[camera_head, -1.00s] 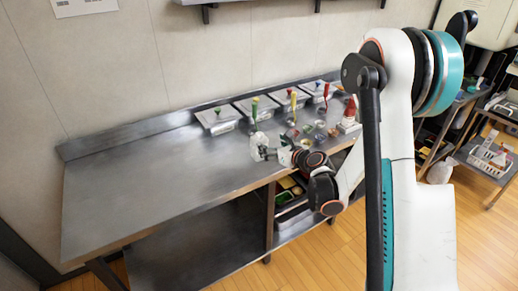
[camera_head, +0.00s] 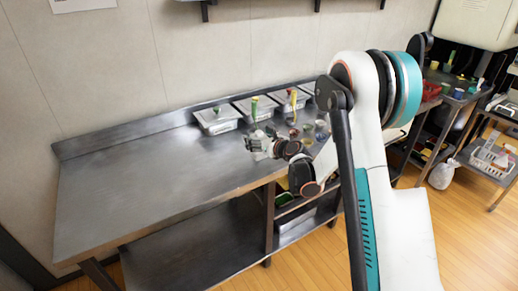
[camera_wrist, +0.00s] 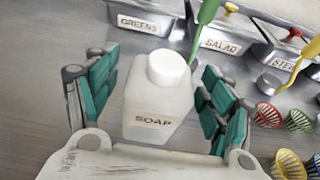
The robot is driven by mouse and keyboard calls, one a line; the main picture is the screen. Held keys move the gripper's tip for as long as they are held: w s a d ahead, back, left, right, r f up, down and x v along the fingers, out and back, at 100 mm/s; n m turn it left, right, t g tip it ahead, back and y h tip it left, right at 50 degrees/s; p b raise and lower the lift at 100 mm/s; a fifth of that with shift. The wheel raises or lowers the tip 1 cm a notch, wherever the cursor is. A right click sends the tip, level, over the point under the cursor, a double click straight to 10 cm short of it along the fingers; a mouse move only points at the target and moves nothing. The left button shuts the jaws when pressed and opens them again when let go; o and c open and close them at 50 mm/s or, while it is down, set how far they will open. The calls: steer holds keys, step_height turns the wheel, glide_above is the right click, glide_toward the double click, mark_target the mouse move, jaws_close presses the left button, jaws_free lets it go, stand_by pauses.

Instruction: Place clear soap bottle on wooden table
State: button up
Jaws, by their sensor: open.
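The clear soap bottle (camera_wrist: 158,100) is whitish and translucent, with a white cap and a SOAP label, in the wrist view. It is upright between the two teal and grey fingers of my gripper (camera_wrist: 155,70). The fingers are spread, with a gap visible on the right side; contact on the left is unclear. In the head view my gripper (camera_head: 258,143) is over the right half of a long grey-topped table (camera_head: 150,190). The bottle is hard to make out there, and its base is hidden.
The table's left half is clear. A side shelf (camera_head: 480,165) stands far right.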

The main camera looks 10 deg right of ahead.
steer(key=c, duration=1.1)
steer(key=shift+r, duration=0.1)
